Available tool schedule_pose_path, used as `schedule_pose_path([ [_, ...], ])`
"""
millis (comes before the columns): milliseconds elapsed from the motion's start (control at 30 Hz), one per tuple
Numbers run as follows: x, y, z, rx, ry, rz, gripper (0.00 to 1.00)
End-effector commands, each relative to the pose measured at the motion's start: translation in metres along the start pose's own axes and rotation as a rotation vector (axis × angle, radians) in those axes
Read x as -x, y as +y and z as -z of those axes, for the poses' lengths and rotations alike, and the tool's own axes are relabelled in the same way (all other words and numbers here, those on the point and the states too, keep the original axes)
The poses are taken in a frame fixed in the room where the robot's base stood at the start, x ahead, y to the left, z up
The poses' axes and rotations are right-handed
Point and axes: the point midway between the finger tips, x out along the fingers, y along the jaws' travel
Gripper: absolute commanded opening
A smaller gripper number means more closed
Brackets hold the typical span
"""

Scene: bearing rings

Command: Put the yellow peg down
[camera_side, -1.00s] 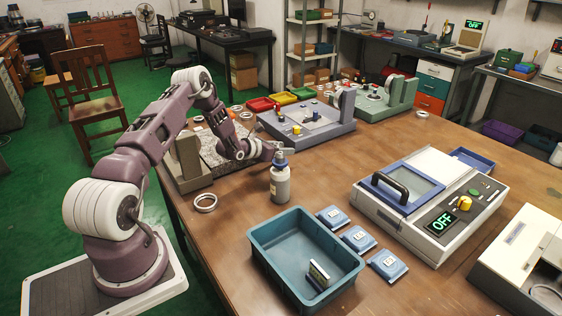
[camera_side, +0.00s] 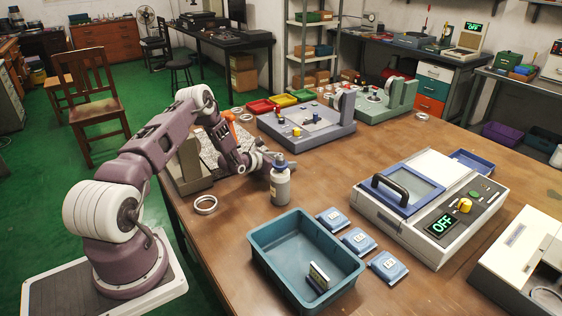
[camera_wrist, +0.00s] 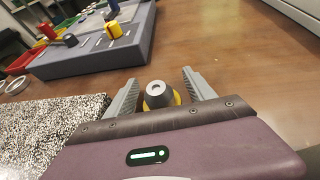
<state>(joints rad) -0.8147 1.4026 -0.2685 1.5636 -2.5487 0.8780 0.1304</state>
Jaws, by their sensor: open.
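My gripper (camera_wrist: 161,92) is open in the wrist view, with one grey finger on each side of a short round piece. This piece has a dark grey tapered top with a pale centre and a yellow part below; it looks like the yellow peg (camera_wrist: 177,98). Whether the fingers touch it is not clear. In the side view my gripper (camera_side: 270,160) is low over the table, just behind the grey bottle (camera_side: 281,186). I cannot make out the peg there.
A teal bin (camera_side: 262,255) and a metal ring (camera_side: 205,204) are nearer the camera. A speckled plate (camera_wrist: 45,128) lies left of my gripper in the wrist view. A blue-grey fixture (camera_wrist: 75,62) stands beyond. Bare tabletop (camera_wrist: 235,65) is to the right.

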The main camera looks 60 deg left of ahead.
Motion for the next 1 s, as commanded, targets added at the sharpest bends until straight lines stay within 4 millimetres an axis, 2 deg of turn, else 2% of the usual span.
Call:
schedule_pose_path([
  [67,0.003,0.0,-0.003,0.0,0.0,0.0,0.63],
  [167,0.019,0.001,-0.002,0.001,0.001,-0.001,0.63],
  [400,0.078,0.001,-0.002,0.0,0.002,-0.001,0.63],
  [600,0.113,0.0,-0.002,0.0,0.0,0.0,0.63],
  [733,0.121,0.0,-0.002,0.0,-0.001,-0.001,0.63],
  [1000,0.121,-0.001,-0.005,-0.008,-0.003,0.005,0.63],
])
